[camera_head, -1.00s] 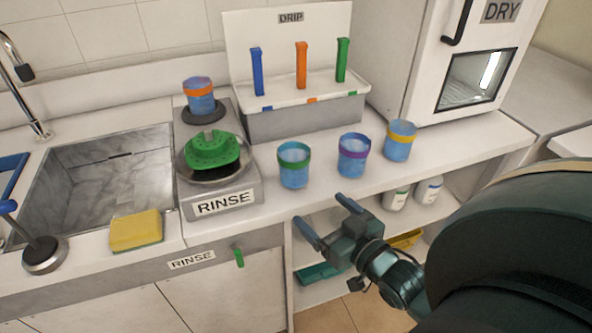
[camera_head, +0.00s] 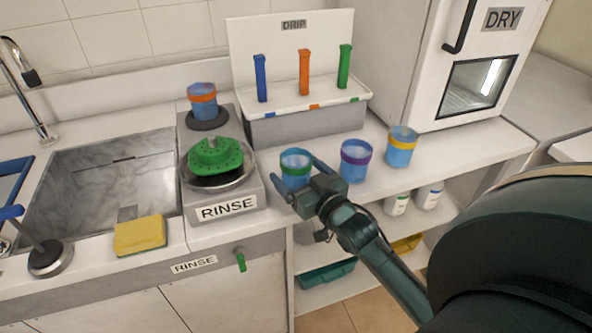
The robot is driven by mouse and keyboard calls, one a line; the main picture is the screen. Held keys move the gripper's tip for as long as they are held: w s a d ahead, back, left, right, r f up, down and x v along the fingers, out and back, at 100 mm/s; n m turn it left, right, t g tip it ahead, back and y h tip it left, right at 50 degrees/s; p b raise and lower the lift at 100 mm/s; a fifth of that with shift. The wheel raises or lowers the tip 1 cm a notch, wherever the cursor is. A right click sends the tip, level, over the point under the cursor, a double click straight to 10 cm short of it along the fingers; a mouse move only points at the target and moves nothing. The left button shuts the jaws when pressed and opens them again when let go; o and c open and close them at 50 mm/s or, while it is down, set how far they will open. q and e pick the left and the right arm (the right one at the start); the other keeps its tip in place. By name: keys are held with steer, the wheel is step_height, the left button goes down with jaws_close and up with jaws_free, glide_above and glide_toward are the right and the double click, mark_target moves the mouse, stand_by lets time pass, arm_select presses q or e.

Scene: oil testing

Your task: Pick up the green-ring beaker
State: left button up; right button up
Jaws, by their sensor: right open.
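The green-ring beaker (camera_head: 295,164) is a blue cup with a green band near its rim. It stands upright on the white counter, right of the rinse station. My right gripper (camera_head: 297,178) is open at the beaker, with one finger at its lower left and the other along its right side. The gripper hides the beaker's lower right part. I cannot tell whether the fingers touch it. My left gripper is not in view.
A purple-ring beaker (camera_head: 355,160) stands close to the right, with a yellow-ring beaker (camera_head: 401,147) beyond it. The drip rack (camera_head: 305,126) stands behind, and the sink (camera_head: 100,195) is at left.

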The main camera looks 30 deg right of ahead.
steer(key=shift+w, duration=0.6)
steer(key=c, duration=1.2)
